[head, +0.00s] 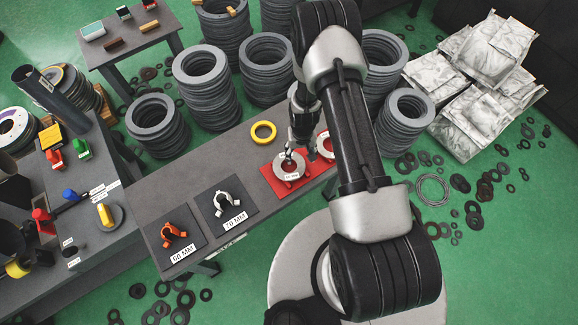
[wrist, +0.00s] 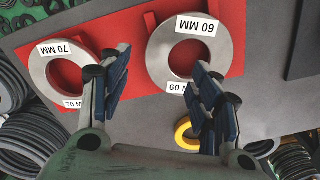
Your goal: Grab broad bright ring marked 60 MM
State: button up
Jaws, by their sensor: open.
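The broad bright silver ring marked 60 MM (head: 280,171) lies flat on a red mat (head: 268,183) on the grey bench. In the wrist view the same ring (wrist: 156,49) is right of centre, with 60 MM labels at its rim. A second silver ring, marked 70 MM (wrist: 40,74), lies to its left on the red; in the head view (head: 325,153) my arm partly hides it. My gripper (wrist: 162,62) is open and empty, its fingers above the bench around the gap between the rings. In the head view my gripper (head: 291,153) is at the 60 MM ring's far side.
A yellow ring (head: 264,132) lies on the bench behind the 60 MM ring. An orange clamp (head: 174,237) and a white clamp (head: 226,202) sit on dark mats at the left. Stacks of dark rings (head: 207,90) stand behind the bench.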

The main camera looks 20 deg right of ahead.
aim_at(300, 164)
jog(key=f+b, duration=0.1)
jog(key=f, duration=0.4)
jog(key=shift+s+a+b, duration=0.1)
jog(key=shift+s+b, duration=0.1)
jog(key=shift+b, duration=0.15)
jog(key=shift+c, duration=0.2)
grip_shut()
dwell(0.4)
